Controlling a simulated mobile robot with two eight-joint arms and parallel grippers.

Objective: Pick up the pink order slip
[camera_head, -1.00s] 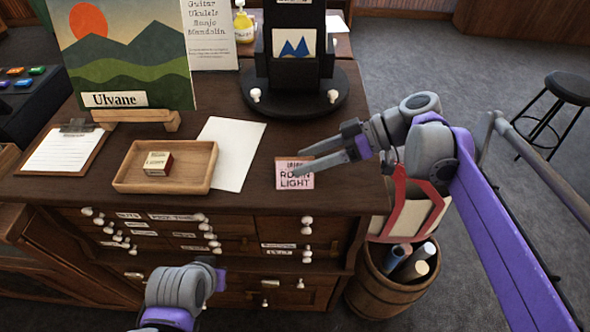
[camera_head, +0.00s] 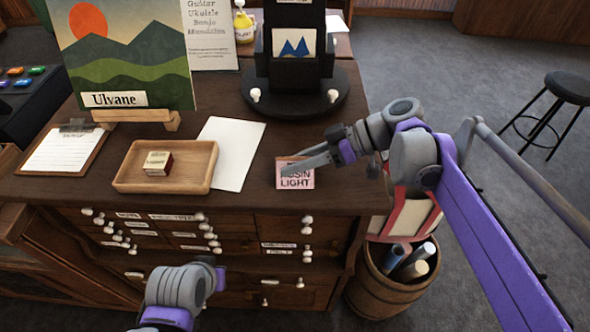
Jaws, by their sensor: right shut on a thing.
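The pink order slip (camera_head: 296,180), with dark lettering that reads like "ROSIN LIGHT", is at the front right of the dark wooden counter (camera_head: 240,195). My right gripper (camera_head: 300,165) reaches in from the right, its fingers closed together on the slip and covering its upper part. I cannot see a clear gap between the slip and the counter. My left arm shows at the bottom, in front of the drawers; its gripper (camera_head: 215,272) is mostly hidden behind its own links, so its fingers cannot be made out.
A wooden tray (camera_head: 122,182) with a small box (camera_head: 158,163) stands left of a white paper sheet (camera_head: 238,150). A clipboard (camera_head: 65,150) lies farther left. A black round-based stand (camera_head: 295,112) is behind the slip. A barrel (camera_head: 385,290) stands on the floor right of the counter.

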